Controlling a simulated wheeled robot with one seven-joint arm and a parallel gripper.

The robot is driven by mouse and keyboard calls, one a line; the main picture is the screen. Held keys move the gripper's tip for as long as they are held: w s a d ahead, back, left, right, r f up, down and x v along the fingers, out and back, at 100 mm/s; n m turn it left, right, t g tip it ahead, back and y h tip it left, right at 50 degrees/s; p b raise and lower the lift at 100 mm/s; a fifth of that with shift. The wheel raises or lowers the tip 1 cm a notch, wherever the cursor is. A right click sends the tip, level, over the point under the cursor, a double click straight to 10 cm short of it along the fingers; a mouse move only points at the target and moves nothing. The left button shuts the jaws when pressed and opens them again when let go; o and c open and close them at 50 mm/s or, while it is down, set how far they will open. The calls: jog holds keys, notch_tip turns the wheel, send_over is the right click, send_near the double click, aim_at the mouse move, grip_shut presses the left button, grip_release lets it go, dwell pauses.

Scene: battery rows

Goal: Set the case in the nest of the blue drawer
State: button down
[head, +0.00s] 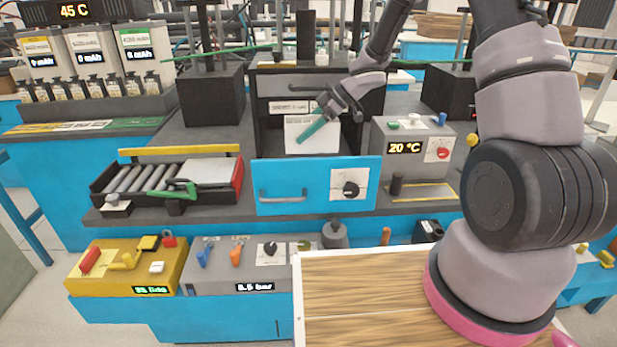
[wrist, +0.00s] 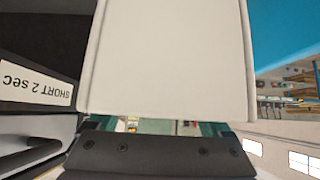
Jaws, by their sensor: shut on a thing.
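The white case (head: 296,127) is at the open blue drawer (head: 318,198), behind its front panel and before the dark cabinet opening. My gripper (head: 313,130) is shut on the case, with a green finger across its near side. In the wrist view the pale case (wrist: 168,60) fills the upper middle, between the green finger pads (wrist: 160,128). The drawer front hides the drawer floor and the nest. I cannot tell whether the case touches the drawer.
The cabinet's upper drawer (head: 292,107) has a label, also large in the wrist view (wrist: 37,83). A grey box reading 20 °C (head: 405,147) stands right of the opening. A roller tray (head: 140,180) stands left. A wooden-topped surface (head: 370,285) lies in front.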

notch_tip(320, 180, down, 11)
jog(key=shift+w, duration=0.1)
dwell(0.4)
jog(key=shift+f, duration=0.15)
grip_release()
